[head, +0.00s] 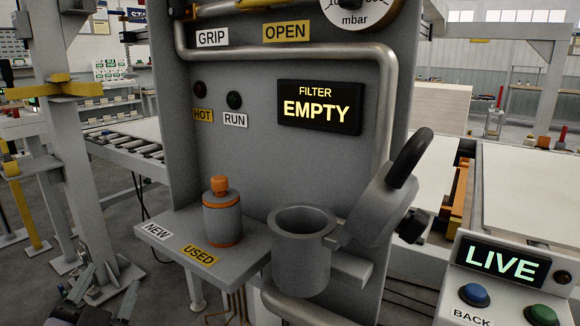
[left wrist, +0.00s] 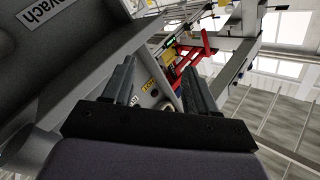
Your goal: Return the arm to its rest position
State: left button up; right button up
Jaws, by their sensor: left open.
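My left gripper (head: 106,290) is at the lower left corner of the head view, low and to the left of the shelf. Its two dark fingers stand apart in the left wrist view (left wrist: 158,78), with nothing between them. My right gripper is in neither view. A grey filter cartridge with an orange knob and orange bands (head: 222,218) stands upright on the shelf (head: 168,232), behind the USED label. The grey round filter housing (head: 303,248) beside it has its lid (head: 385,205) swung open to the right. The display (head: 320,108) reads FILTER EMPTY.
A grey post (head: 62,150) with a yellow clamp stands at the left. A LIVE control box (head: 500,280) with blue and green buttons is at the lower right. A pipe (head: 388,110) runs over the grey panel. Open floor shows between the post and the shelf.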

pick_arm(q)
jog(key=s+f+n+g, duration=0.1)
jog(key=s+f+g, duration=0.25)
jog(key=f, duration=0.35)
jog(key=s+f+n+g, duration=0.2)
jog(key=s+f+g, duration=0.15)
jog(key=f, duration=0.45)
jog(key=s+d+f+g+h, duration=0.3)
jog(key=s+f+g, duration=0.6)
jog(key=s, duration=0.5)
jog(key=w+d+f+t+h, duration=0.2)
jog(key=w+d+f+t, duration=0.2)
jog(key=w+f+t, duration=0.35)
notch_tip(320, 180, up, 10)
jog(key=s+p, duration=0.1)
jog(key=p, duration=1.2)
jog(key=shift+a+r, duration=0.2)
jog(key=shift+a, duration=0.25)
